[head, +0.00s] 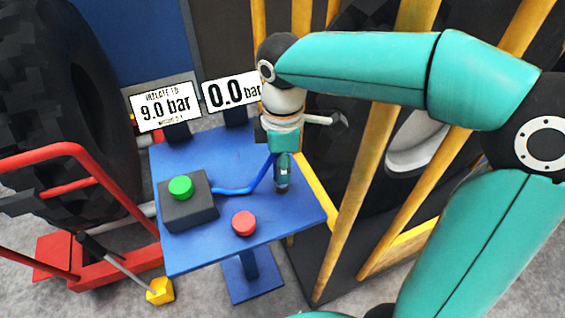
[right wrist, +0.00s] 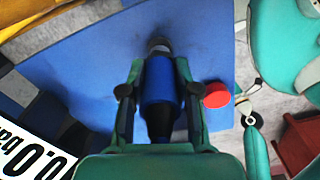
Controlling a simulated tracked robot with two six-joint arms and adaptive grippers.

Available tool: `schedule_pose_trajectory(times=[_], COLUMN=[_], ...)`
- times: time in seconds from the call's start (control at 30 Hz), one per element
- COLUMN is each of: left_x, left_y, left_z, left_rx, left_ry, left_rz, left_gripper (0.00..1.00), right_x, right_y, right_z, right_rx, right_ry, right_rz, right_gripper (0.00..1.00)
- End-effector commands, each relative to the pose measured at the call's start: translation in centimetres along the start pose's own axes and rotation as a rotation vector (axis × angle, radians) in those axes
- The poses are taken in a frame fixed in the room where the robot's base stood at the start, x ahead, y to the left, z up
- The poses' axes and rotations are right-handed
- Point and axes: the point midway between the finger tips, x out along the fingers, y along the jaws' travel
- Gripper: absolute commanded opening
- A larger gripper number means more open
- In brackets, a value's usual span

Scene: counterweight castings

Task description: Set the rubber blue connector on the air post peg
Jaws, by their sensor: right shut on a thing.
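My right gripper (head: 282,173) points down over the blue table and is shut on the blue connector. In the right wrist view, the blue connector (right wrist: 159,82) sits between the two fingers of my right gripper (right wrist: 152,92), with a black tapered part at its near end. A small silvery and dark piece (right wrist: 160,45) shows at its far end; I cannot tell whether this is the air post peg or the connector's own tip. In the head view the gripper hides most of the connector and any peg beneath.
A blue hose (head: 233,191) runs from a dark box with a green button (head: 181,188) up to the gripper. A red button (head: 244,223) is on the blue table (head: 195,250). Signs read 9.0 bar (head: 165,107) and 0.0 bar (head: 232,92). Yellow bars (head: 352,170) stand close right.

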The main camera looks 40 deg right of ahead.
Motion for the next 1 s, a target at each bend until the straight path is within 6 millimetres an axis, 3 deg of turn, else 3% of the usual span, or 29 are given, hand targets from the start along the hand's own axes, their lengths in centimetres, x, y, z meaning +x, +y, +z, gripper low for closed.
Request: schedule_pose_trajectory(times=[0.47,0.5,0.67,1.0], left_x=[0.9,0.8,0.8,0.7], left_y=[-0.3,-0.3,-0.3,-0.3], left_z=[0.0,0.0,0.0,0.0], left_rx=[0.000,0.000,0.000,0.000], left_ry=[0.000,0.000,0.000,0.000], left_rz=[0.000,0.000,0.000,0.000], left_gripper=[0.00,0.00,0.00,0.00], right_x=[1.3,1.2,1.2,1.0], right_y=[0.0,0.0,0.0,0.0], right_z=[0.0,0.0,0.0,0.0], right_rx=[0.000,0.000,0.000,0.000], right_ry=[0.000,0.000,0.000,0.000], right_rz=[0.001,0.001,0.001,0.000], right_gripper=[0.06,0.34,0.60,0.60])
